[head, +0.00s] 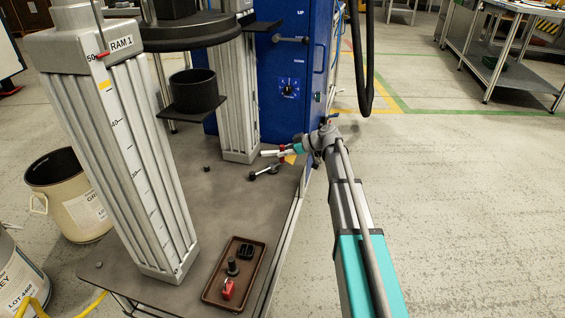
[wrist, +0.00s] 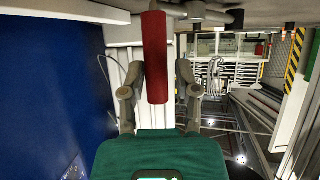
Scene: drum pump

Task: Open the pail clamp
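A red handle (wrist: 155,55) stands upright in the wrist view, between the two fingers of my gripper (wrist: 157,85). A narrow gap shows at the right finger; the left finger is very close to the handle, and I cannot tell whether it touches. The gripper looks open around the handle. In the head view my gripper (head: 292,151) is low over the right edge of the dark base plate (head: 222,190), with a small red part (head: 281,152) at its fingers. A lever with a black knob (head: 265,172) lies just below it. The clamp's body is mostly hidden.
The ram columns (head: 125,150) rise from the plate, with a black cup (head: 195,92) on a bracket between them. A blue cabinet (head: 290,65) stands behind my gripper. A brown tray (head: 235,270) holds small parts.

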